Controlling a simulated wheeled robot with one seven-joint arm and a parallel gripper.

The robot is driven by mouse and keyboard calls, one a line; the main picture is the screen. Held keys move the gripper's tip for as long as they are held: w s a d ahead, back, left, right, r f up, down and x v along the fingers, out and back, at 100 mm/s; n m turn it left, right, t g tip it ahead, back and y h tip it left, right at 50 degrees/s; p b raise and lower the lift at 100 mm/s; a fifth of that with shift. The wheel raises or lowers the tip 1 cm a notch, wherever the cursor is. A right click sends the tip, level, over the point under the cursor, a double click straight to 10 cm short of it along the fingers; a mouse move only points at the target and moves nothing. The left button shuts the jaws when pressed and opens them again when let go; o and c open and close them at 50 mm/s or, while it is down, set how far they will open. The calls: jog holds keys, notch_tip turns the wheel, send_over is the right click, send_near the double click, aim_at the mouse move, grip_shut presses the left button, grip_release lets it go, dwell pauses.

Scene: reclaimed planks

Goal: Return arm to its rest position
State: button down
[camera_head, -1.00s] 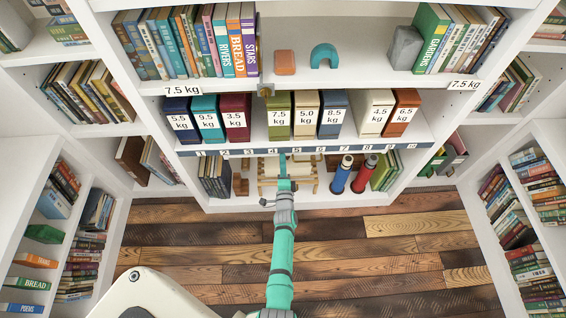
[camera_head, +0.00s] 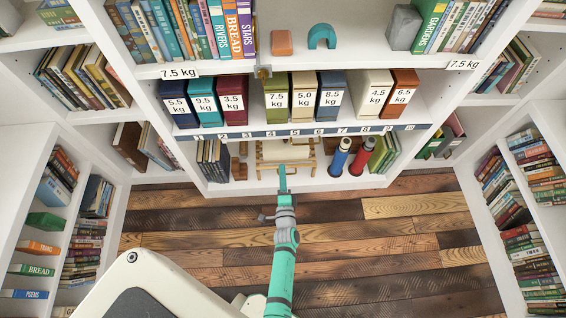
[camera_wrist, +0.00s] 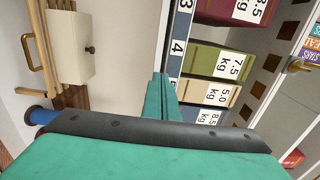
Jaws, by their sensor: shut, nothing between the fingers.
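My gripper (camera_head: 282,180) is at the end of my teal arm, in front of the lower shelf and over the plank floor. Its fingers are together and empty. In the wrist view my gripper (camera_wrist: 160,92) shows its teal fingers pointing towards the numbered strip (camera_wrist: 176,55), apart from the boxes. The strip (camera_head: 300,133) runs along the edge of the middle shelf. Above it stand weight-labelled boxes, among them a green 7.5 kg box (camera_head: 277,98), a cream 5.0 kg box (camera_head: 303,97) and a blue 8.5 kg box (camera_head: 331,97).
A wooden rack (camera_head: 287,154) with a pale drawer stands on the bottom shelf behind my gripper. A blue cylinder (camera_head: 339,158) and a red cylinder (camera_head: 362,157) stand to its right. Bookshelves flank both sides. The plank floor (camera_head: 400,235) is clear.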

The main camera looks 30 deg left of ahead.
jog(key=shift+s+d, duration=0.3)
jog(key=shift+d, duration=0.05)
jog(key=shift+d, duration=0.1)
jog(key=s+d+r+n+t+h, duration=0.1)
jog(key=s+d+r+n+h, duration=0.15)
jog(key=s+d, duration=0.6)
jog(key=s+d+r+n+h, duration=0.2)
jog(key=s+d+r+h, duration=0.1)
jog(key=s+d, duration=0.5)
jog(key=s+d+r+n+h, duration=0.2)
jog(key=s+d+r+n, duration=0.1)
jog(key=s+r, duration=0.3)
jog(key=s+d+r+n+h, duration=0.3)
jog(key=s+d+r, duration=0.3)
jog(key=r, duration=0.5)
jog(key=shift+s+r, duration=0.25)
jog(key=shift+s, duration=0.45)
jog(key=shift+d+n, duration=0.1)
jog(key=shift+n, duration=0.15)
